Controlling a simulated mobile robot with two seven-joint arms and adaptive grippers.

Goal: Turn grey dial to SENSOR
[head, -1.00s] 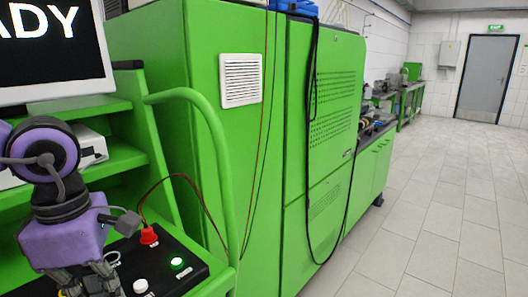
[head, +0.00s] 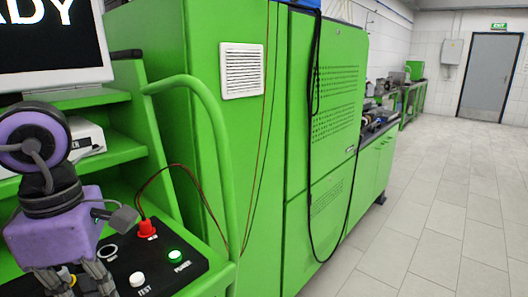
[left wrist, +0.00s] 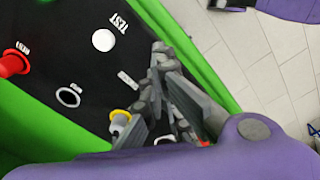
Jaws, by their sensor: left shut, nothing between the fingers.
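The black control panel (head: 196,270) lies at the lower left of the head view. No grey dial can be clearly made out. In the left wrist view, a pale knob-like part with a yellow ring (left wrist: 121,118) sits on the panel beside my fingers. I cannot tell whether it is the dial, and its lower part is partly hidden. My left gripper (head: 86,288) is over the panel's left part; in the left wrist view its grey fingers (left wrist: 158,78) are shut and empty, close to the yellow-ringed part. Contact cannot be told. My right gripper is not in view.
A monitor (head: 50,45) is above.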

